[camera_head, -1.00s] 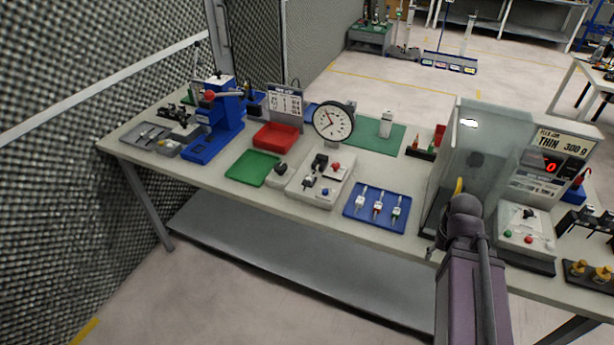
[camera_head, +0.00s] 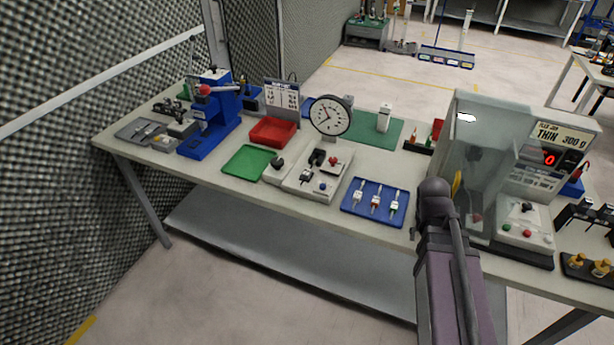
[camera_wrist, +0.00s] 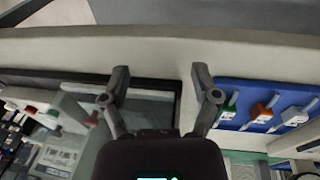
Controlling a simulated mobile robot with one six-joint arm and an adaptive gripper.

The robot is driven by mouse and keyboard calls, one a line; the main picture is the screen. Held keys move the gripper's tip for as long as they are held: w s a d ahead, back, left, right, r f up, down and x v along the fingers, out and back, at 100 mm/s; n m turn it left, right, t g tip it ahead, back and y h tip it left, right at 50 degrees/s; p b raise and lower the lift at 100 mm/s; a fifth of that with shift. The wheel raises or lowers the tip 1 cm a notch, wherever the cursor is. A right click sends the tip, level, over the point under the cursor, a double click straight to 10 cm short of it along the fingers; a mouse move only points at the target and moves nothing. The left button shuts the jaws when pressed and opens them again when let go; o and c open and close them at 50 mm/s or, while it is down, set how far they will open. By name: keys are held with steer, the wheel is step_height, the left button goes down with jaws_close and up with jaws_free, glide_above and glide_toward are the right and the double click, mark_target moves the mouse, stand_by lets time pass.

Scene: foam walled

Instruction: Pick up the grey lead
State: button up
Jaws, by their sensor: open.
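A blue tray (camera_head: 348,207) near the front edge of the bench holds three leads side by side. The left one, a pale whitish-grey lead (camera_head: 358,197), seems to be the grey one; beside it are an orange-red lead (camera_head: 376,202) and a green lead (camera_head: 394,207). In the wrist view the tray (camera_wrist: 232,87) is at the right, with the pale lead (camera_wrist: 297,115) farthest right. My gripper (camera_wrist: 160,73) is open and empty, left of the tray in the wrist view. In the head view my arm mostly hides it, right of the tray.
A clear-walled machine (camera_head: 470,150) with a digital display stands right of the tray. A white fixture (camera_head: 325,185) with a dial gauge (camera_head: 330,116) stands left of it. A green tray (camera_head: 248,163) and red bin (camera_head: 273,132) lie further left.

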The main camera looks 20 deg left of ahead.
steer(key=w+a+t, duration=0.1)
steer(key=a, duration=0.2)
steer(key=w+a+h+b, duration=0.1)
steer(key=w+a, duration=0.1)
steer(key=a, duration=0.1)
steer(key=w+a+m+t+h, duration=0.1)
steer(key=w+a, duration=0.1)
steer(key=a, duration=0.2)
steer(key=shift+w+t, duration=0.15)
steer(key=shift+t, duration=0.15)
steer(key=a+t, duration=0.1)
steer(key=a, duration=0.2)
steer(key=w+a+r+t+b, duration=0.1)
steer(key=a, duration=0.2)
steer(key=w+a+h, duration=0.1)
steer(key=a, duration=0.3)
steer(key=shift+w+r+m+t, duration=0.15)
steer(key=shift+w+m+t, duration=0.05)
steer(key=shift+m+t, duration=0.2)
steer(key=a+r+t+b, duration=0.2)
steer(key=a+t, duration=0.1)
steer(key=a, duration=0.8)
steer(key=t+y, duration=0.1)
steer(key=t, duration=0.2)
glide_toward(308, 172)
steer(key=s+r, duration=0.1)
steer(key=s+a+r, duration=0.1)
steer(key=shift+s+a+r+m, duration=0.1)
steer(key=shift+s+a+m, duration=0.15)
steer(key=shift+s+m, duration=0.1)
